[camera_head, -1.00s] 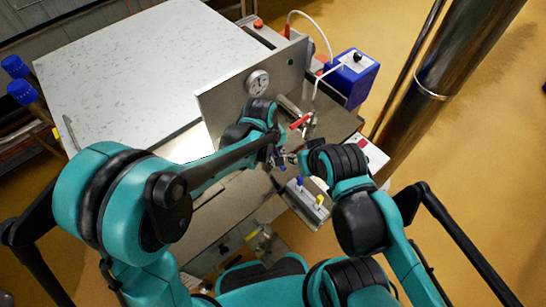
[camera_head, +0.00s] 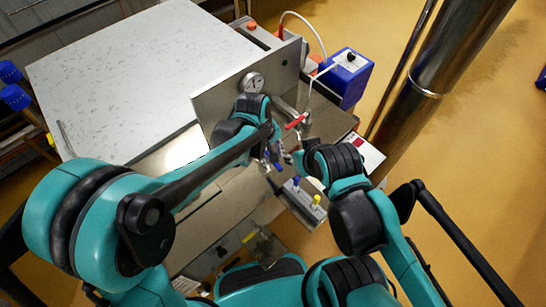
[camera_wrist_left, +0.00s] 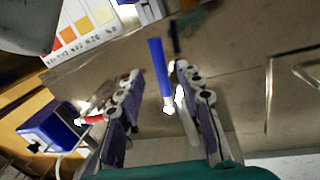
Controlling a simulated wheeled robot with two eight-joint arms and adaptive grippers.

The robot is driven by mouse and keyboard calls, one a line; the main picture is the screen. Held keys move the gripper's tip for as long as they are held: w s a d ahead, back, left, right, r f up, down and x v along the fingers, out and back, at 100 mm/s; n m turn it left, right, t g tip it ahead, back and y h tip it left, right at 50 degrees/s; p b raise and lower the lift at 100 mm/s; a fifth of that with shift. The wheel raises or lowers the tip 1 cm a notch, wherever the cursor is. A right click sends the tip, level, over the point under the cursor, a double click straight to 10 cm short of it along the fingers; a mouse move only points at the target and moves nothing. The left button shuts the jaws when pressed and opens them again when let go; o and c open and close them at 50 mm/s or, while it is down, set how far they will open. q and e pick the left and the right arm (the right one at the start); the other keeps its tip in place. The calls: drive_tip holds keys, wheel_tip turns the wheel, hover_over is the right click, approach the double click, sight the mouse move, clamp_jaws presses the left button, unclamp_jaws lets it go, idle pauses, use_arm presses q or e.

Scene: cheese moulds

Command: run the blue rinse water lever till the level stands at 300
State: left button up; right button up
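In the left wrist view, a blue lever (camera_wrist_left: 159,70) with a pale metal lower end stands out between the two fingers of my left gripper (camera_wrist_left: 158,78). The fingers are spread, with a gap on each side of the lever. In the head view, my left gripper (camera_head: 270,156) is low in front of the steel panel, mostly hidden by its own wrist. My right gripper (camera_head: 292,160) is close beside it, and its fingers are too small and covered to judge. No readable level mark for 300 shows.
A red lever (camera_head: 296,122) and a round dial (camera_head: 250,83) are on the steel panel (camera_head: 215,105). A blue box (camera_head: 345,78) stands behind. A small block with blue and yellow knobs (camera_head: 316,201) is just in front of the grippers. A steel column (camera_head: 440,80) rises at right.

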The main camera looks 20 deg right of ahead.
use_arm(q)
wheel_tip(320, 180, up, 9)
drive_tip(key=a, duration=0.1)
drive_tip(key=shift+s+a+r, duration=0.15)
drive_tip(key=shift+s+a, duration=0.15)
drive_tip(key=shift+a, duration=0.1)
